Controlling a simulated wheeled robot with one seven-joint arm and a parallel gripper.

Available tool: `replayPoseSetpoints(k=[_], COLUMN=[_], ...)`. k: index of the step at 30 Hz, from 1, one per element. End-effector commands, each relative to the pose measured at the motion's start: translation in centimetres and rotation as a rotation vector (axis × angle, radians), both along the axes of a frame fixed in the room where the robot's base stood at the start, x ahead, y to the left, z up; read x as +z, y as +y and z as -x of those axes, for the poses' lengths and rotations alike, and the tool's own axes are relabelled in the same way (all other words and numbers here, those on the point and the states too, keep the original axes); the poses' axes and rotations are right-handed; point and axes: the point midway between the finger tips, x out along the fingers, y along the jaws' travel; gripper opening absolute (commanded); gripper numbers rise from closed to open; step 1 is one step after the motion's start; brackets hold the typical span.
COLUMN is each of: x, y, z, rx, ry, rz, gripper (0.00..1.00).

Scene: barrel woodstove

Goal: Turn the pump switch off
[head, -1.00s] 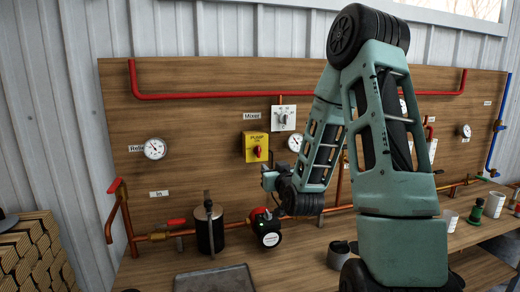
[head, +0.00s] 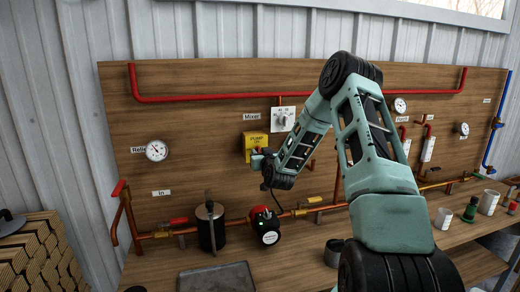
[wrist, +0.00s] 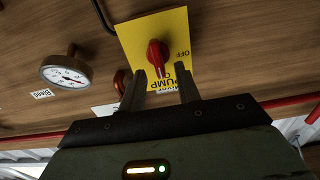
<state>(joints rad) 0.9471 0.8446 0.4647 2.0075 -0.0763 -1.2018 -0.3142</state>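The yellow pump switch plate (head: 250,140) is on the wooden board below the mixer control. Contact cannot be told.
The white mixer control (head: 283,119) is above and right of the plate. A round gauge (wrist: 67,70) is left in the wrist view. Copper pipes, a red-and-black pump (head: 265,226) and a dark cylinder (head: 211,228) are below.

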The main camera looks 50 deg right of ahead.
Motion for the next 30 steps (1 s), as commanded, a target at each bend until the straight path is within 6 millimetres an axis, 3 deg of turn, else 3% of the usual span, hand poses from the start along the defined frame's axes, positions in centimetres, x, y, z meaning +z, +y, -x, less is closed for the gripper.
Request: replayPoseSetpoints(k=[13, 17, 30], x=[-0.07, -0.06, -0.26], y=[-0.59, -0.59, -0.46], z=[-1.00, -0.99, -1.06], rx=[0.001, 0.001, 0.002], ry=[0.001, 0.001, 0.025], rz=[0.000, 0.000, 0.045], gripper=[0.33, 0.00, 0.00])
